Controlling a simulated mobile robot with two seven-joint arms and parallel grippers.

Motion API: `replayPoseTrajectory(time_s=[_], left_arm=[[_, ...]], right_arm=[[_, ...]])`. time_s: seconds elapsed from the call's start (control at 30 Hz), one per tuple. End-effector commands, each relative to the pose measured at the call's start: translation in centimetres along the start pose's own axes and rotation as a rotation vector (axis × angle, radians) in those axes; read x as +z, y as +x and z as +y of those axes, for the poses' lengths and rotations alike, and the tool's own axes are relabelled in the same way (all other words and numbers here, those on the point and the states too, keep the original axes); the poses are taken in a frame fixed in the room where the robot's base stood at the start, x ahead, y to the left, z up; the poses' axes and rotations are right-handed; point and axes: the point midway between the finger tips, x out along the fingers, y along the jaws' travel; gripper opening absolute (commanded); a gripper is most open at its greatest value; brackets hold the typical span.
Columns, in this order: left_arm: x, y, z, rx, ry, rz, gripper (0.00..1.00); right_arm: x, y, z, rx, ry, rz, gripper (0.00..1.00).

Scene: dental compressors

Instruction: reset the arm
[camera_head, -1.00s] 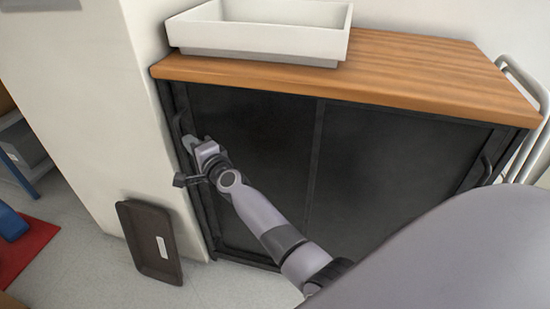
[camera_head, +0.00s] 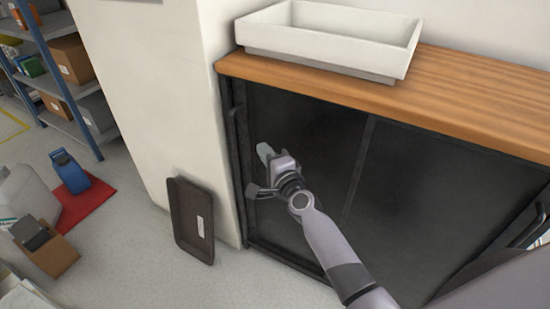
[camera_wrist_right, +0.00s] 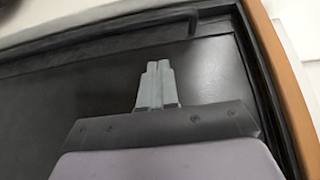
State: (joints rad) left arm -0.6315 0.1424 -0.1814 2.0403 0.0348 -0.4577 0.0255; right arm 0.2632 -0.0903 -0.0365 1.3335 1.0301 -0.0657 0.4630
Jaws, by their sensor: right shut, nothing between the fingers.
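My right gripper (camera_head: 265,150) is in front of the left door of the dark cabinet (camera_head: 410,185), near its left edge. Its fingers are together with nothing between them, and they also show in the right wrist view (camera_wrist_right: 157,85). The left door's handle (camera_head: 237,135) is to the left of the fingertips, and a gap shows between them. In the right wrist view the handle (camera_wrist_right: 150,42) runs beyond the fingertips, apart from them. The cabinet doors look closed. My left gripper is not in view.
A white tray (camera_head: 300,65) stands on the wooden top (camera_head: 470,95). A dark brown tray (camera_head: 185,225) leans against the white wall block. At left are a shelf unit (camera_head: 45,50), a blue jug (camera_head: 70,172) on a red mat, and a cardboard box (camera_head: 48,255). Floor between is clear.

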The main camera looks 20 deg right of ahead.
Motion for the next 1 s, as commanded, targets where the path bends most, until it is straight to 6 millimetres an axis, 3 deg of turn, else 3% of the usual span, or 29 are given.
replayPoseTrajectory(time_s=[0.23,0.67,0.77,1.0], left_arm=[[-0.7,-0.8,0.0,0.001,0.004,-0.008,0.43],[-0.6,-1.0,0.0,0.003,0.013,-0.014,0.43],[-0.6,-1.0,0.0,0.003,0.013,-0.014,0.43],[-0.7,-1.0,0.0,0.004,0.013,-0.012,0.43]], right_arm=[[0.0,-3.3,-0.1,0.000,-0.001,0.001,0.00],[0.2,-5.5,0.8,0.017,-0.056,-0.015,0.00],[0.7,-7.8,2.6,0.062,-0.201,-0.056,0.00],[2.7,-17.6,8.6,0.230,-0.781,-0.260,0.00]])
